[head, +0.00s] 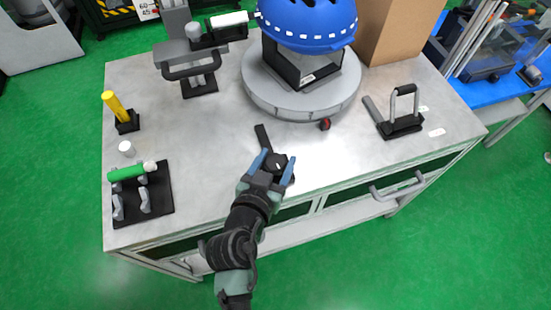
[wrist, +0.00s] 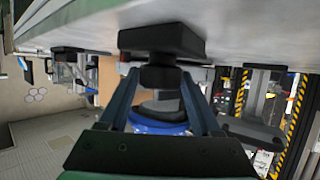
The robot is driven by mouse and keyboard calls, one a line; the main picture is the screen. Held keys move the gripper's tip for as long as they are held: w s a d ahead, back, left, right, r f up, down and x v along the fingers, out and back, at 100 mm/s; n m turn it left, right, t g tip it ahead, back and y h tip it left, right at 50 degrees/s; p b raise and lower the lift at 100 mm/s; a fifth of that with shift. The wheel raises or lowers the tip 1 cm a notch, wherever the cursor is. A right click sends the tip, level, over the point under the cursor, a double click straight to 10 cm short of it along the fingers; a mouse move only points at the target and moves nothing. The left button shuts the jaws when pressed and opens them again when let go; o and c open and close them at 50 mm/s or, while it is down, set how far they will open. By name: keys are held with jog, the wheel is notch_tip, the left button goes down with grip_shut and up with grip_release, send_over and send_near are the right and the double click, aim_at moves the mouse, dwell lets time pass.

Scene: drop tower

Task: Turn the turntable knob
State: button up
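The turntable (head: 290,105) is a round grey disc at the back of the metal table, carrying a blue helmet (head: 308,22) on a dark stand. A black round knob (head: 278,161) with a white mark sits on the table in front of it. My gripper (head: 276,162) is at this knob, its two blue fingers on either side of it. In the wrist view, the dark knob (wrist: 160,76) and its wider base (wrist: 162,40) show between the fingertips (wrist: 160,78). The fingers are spread around the knob, very close to its sides; I cannot tell whether they touch it.
A small red knob (head: 325,124) is by the turntable's front edge. A black block with a grey handle (head: 402,122) is at the right. A green cylinder on a black holder (head: 130,172) and a yellow handle (head: 113,105) stand left. Bare tabletop (head: 205,150) lies between.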

jog(key=c, duration=0.9)
jog(key=shift+r+n+y+p, duration=0.1)
jog(key=shift+n+y+p, duration=0.25)
jog(key=shift+p, duration=0.5)
jog(key=shift+n+y+p, duration=0.35)
jog(key=shift+y+p, duration=0.1)
jog(key=shift+p, duration=0.1)
jog(key=o, duration=1.3)
jog(key=shift+t, duration=0.3)
jog(key=shift+o, duration=0.2)
jog(key=v, duration=1.3)
